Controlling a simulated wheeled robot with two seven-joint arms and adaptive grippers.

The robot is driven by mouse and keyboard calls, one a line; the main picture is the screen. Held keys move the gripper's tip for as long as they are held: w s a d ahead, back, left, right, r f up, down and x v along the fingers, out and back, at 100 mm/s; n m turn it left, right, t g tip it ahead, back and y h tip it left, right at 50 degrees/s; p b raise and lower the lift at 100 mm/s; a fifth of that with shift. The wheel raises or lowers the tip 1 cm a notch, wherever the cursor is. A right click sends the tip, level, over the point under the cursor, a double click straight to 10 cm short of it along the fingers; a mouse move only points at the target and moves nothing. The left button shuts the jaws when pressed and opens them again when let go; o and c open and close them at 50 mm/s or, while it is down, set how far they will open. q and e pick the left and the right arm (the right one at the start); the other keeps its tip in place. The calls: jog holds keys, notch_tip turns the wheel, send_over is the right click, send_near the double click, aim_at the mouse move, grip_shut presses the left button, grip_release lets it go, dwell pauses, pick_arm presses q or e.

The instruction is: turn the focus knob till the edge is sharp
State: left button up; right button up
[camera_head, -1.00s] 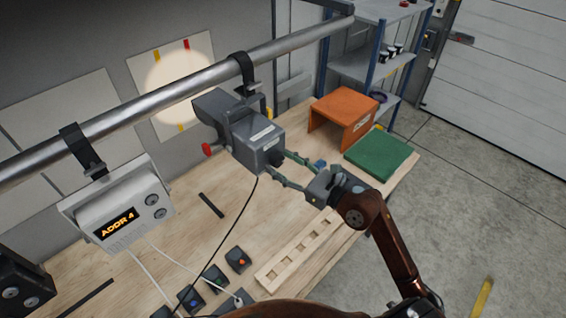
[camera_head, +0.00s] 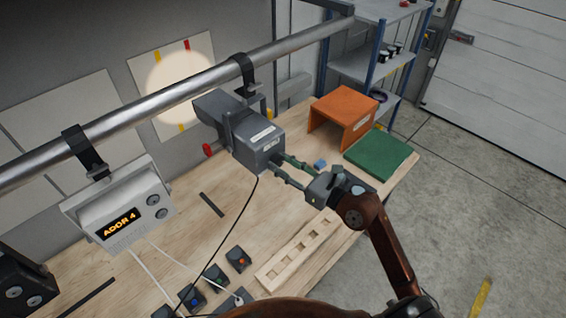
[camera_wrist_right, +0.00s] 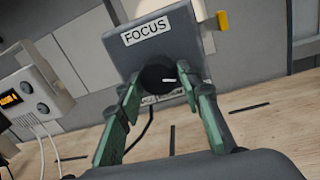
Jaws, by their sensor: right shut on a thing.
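A grey lamp (camera_head: 240,130) hangs by a clamp from a metal pipe, with a label on its side and a red knob (camera_head: 208,150) at its left. In the right wrist view its end face (camera_wrist_right: 165,38) carries the label FOCUS above a dark round focus knob (camera_wrist_right: 158,76). My right gripper (camera_head: 278,162) is shut on the focus knob, with one green finger on each side in the wrist view (camera_wrist_right: 158,82). The round light spot (camera_head: 180,88) falls on a wall panel with red and yellow marks; its edge looks a little soft. My left gripper is not in view.
A control box (camera_head: 122,212) reading ADDR 4 hangs left on the pipe (camera_head: 140,99). On the table stand an orange stand (camera_head: 345,107), a green slab (camera_head: 382,153), a slotted wooden strip (camera_head: 298,252) and small dark boxes (camera_head: 238,258). A black cable hangs below the lamp.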

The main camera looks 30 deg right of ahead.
jog(key=shift+r+m+p, duration=0.15)
jog(key=shift+m+p, duration=0.6)
jog(key=shift+m, duration=0.65)
jog(key=o, duration=1.2)
jog(key=shift+c, duration=0.2)
jog(key=shift+s+f, duration=0.15)
jog(key=shift+f, duration=0.05)
jog(key=v, duration=1.1)
jog(key=shift+s+d, duration=0.15)
jog(key=shift+s, duration=0.2)
